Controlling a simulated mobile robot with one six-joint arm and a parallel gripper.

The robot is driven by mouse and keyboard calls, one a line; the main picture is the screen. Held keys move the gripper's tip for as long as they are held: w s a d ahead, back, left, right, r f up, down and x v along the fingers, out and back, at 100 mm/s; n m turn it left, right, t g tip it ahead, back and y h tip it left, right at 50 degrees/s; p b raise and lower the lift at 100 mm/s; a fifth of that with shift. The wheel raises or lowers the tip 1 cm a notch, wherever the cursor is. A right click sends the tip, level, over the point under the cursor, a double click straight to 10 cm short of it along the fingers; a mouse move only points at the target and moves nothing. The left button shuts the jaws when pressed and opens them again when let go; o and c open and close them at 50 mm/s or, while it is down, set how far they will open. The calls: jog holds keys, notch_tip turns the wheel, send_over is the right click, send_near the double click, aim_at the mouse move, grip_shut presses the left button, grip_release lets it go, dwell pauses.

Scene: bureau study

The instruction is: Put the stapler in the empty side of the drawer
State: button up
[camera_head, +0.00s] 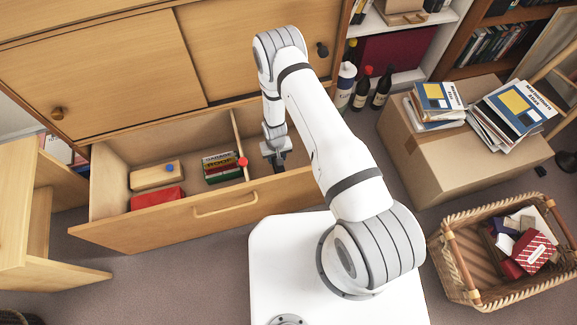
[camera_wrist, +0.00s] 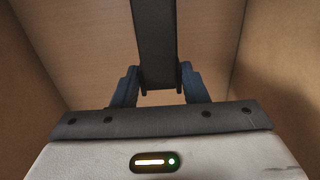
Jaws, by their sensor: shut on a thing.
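The drawer (camera_head: 150,228) is pulled open below the cabinet doors. A thin divider (camera_head: 239,143) splits it into a left and a right side. The left side holds several items; the right side shows bare wood (camera_wrist: 90,40) in the wrist view. My gripper (camera_head: 277,155) is over the right side, pointing down. In the wrist view my gripper (camera_wrist: 159,88) is shut on the dark stapler (camera_wrist: 155,42), which extends away from the fingers towards the top edge. In the head view the arm and gripper mostly hide the stapler, and its gap to the drawer floor is unclear.
The drawer's left side holds a wooden box (camera_head: 153,176) with a blue knob, a red box (camera_head: 157,198) and stacked books (camera_head: 222,168). Drawer walls stand close on both sides of my gripper. A cardboard box (camera_head: 447,150) with magazines and a wicker basket (camera_head: 462,262) stand at right.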

notch_tip(320, 180, down, 4)
jog(key=shift+r+b, duration=0.15)
jog(key=shift+b, duration=0.25)
jog(key=d, duration=0.1)
jog(key=d+b, duration=0.1)
jog(key=d, duration=0.2)
jog(key=shift+s, duration=0.35)
jog(key=shift+f+b, duration=0.5)
jog(key=shift+f, duration=0.15)
jog(key=shift+r, duration=0.1)
jog(key=o, duration=0.6)
jog(key=shift+f, duration=0.25)
jog(key=o, duration=0.5)
jog(key=shift+r, duration=0.1)
